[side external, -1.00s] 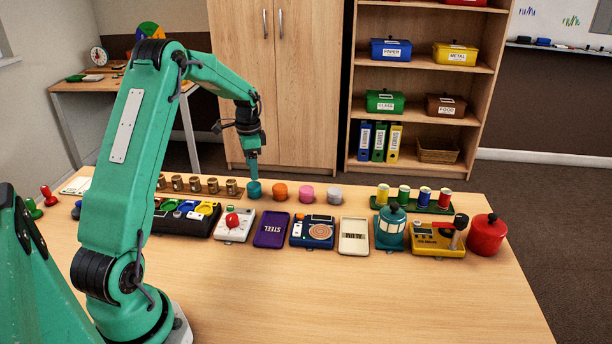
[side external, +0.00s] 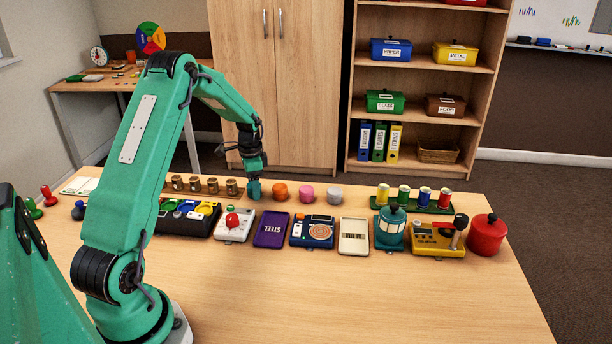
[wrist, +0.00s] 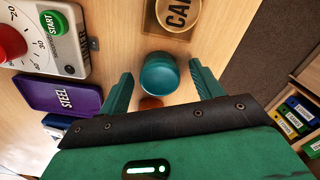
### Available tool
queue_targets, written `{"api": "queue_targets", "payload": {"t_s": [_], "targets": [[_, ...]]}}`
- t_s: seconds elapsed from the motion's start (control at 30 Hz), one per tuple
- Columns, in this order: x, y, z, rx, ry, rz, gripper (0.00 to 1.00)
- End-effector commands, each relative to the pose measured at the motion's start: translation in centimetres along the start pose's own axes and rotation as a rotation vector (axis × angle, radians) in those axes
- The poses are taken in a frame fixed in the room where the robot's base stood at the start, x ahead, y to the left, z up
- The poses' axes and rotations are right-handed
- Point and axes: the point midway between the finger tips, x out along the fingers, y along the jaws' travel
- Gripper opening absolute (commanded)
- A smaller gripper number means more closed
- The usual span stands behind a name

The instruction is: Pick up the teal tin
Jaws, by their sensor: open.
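The teal tin (wrist: 159,73) is a small round tin standing on the table. In the wrist view it lies between the tips of my open gripper (wrist: 160,70), with a visible gap on both sides. In the side view my gripper (side external: 254,182) is down at the tin, at the left end of a row of small tins. There the fingers and the tin are nearly the same colour and overlap, so I cannot tell their edges apart.
An orange tin (side external: 280,192), a pink tin (side external: 306,193) and a grey tin (side external: 335,195) stand to the right. A purple STEEL case (side external: 271,230) lies in front. The table's front is clear.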

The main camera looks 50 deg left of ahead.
Motion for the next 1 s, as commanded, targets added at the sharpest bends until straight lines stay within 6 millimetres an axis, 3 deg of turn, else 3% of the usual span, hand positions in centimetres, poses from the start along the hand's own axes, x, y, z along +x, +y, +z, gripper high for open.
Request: {"api": "queue_targets", "payload": {"t_s": [0.57, 0.6, 0.83, 1.0], "targets": [[0.59, 0.01, 0.01, 0.0, 0.0, 0.0, 0.65], [0.59, 0.01, 0.01, 0.0, 0.0, 0.0, 0.63], [0.58, 0.01, 0.01, 0.0, 0.0, 0.0, 0.18], [0.56, -0.01, 0.0, 0.0, 0.0, 0.0, 0.17]]}}
